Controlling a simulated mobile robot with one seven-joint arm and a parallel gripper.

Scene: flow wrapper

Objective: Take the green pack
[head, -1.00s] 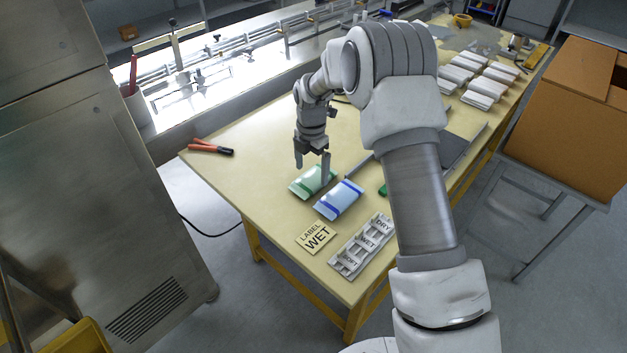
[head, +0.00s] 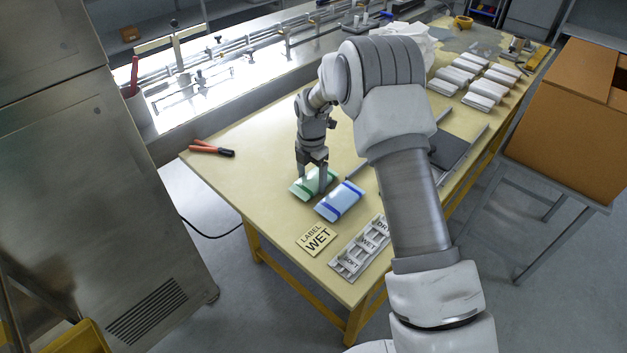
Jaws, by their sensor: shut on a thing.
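The green pack (head: 307,188) lies on the yellow table (head: 262,160), with a white-green surface and darker green bands. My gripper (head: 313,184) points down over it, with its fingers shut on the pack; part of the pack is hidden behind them. The pack appears to be at table level; I cannot tell whether it is clear of the surface. A blue pack (head: 339,201) lies close beside it, to the lower right.
A "LABEL WET" card (head: 317,238) and a grey tray with labelled slots (head: 354,257) lie near the front edge. Red-handled pliers (head: 212,149) lie at left. White packs (head: 481,92) are stacked at the back right.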

